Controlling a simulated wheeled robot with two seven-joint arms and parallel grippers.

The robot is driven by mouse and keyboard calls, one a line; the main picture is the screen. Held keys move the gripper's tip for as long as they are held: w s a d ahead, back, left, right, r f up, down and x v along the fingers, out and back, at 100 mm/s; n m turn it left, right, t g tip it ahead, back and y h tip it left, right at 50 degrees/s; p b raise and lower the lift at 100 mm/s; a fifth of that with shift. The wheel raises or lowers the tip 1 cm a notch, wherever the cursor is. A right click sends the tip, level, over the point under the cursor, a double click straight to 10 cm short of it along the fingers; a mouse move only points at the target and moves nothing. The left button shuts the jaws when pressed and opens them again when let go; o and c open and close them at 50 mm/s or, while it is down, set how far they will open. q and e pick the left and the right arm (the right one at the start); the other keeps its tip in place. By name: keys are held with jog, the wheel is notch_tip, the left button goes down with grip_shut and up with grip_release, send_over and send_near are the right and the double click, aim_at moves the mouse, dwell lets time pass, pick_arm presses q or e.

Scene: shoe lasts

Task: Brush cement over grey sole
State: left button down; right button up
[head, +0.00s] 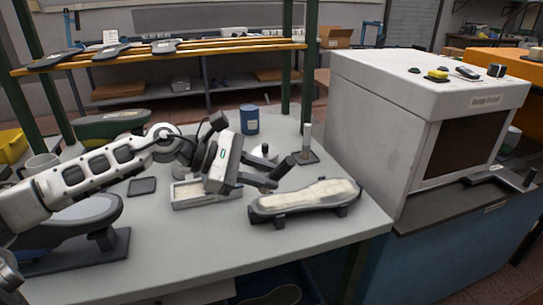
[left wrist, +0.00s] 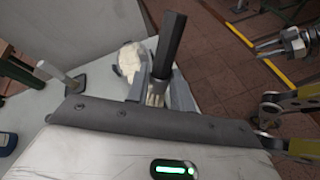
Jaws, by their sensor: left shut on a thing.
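My left gripper (head: 268,180) is shut on the brush, whose dark handle (head: 284,167) leans up and to the right. In the left wrist view the black handle (left wrist: 170,45) stands between the fingers, with pale bristles (left wrist: 155,94) below it. The sole (head: 305,199) lies on a dark holder right of the gripper; its top is largely pale cream and its edge is grey. Part of it shows behind the brush in the left wrist view (left wrist: 129,61). I cannot tell whether the bristles touch it. A shallow tray (head: 207,204) stands under my left gripper.
A blue can (head: 249,119) and a post on a dark base (head: 306,142) stand behind. A large white machine (head: 385,115) rises to the right. A dark shoe form on a stand (head: 80,225) is at left. The front of the table is clear.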

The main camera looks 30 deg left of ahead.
aim_at(263, 193)
pick_arm(q)
jog(key=shift+w+a+r+n+t, duration=0.25)
jog(key=shift+w+a+n+t, duration=0.05)
jog(key=shift+w+a, duration=0.1)
jog(key=shift+s+f+b, duration=0.1)
jog(key=shift+f+b, duration=0.25)
jog(key=shift+f, duration=0.45)
jog(key=shift+f+b, duration=0.8)
jog(key=shift+f, duration=1.35)
pick_arm(e)
jog(key=shift+w+a+f, duration=0.25)
jog(key=shift+a, duration=0.05)
jog(key=shift+w+d+f, duration=0.1)
jog(key=shift+d+f, duration=0.05)
pick_arm(q)
jog(key=shift+f+b, duration=0.55)
jog(key=shift+b, duration=0.05)
pick_arm(e)
jog(key=shift+f, duration=0.55)
pick_arm(q)
jog(key=shift+d, duration=0.1)
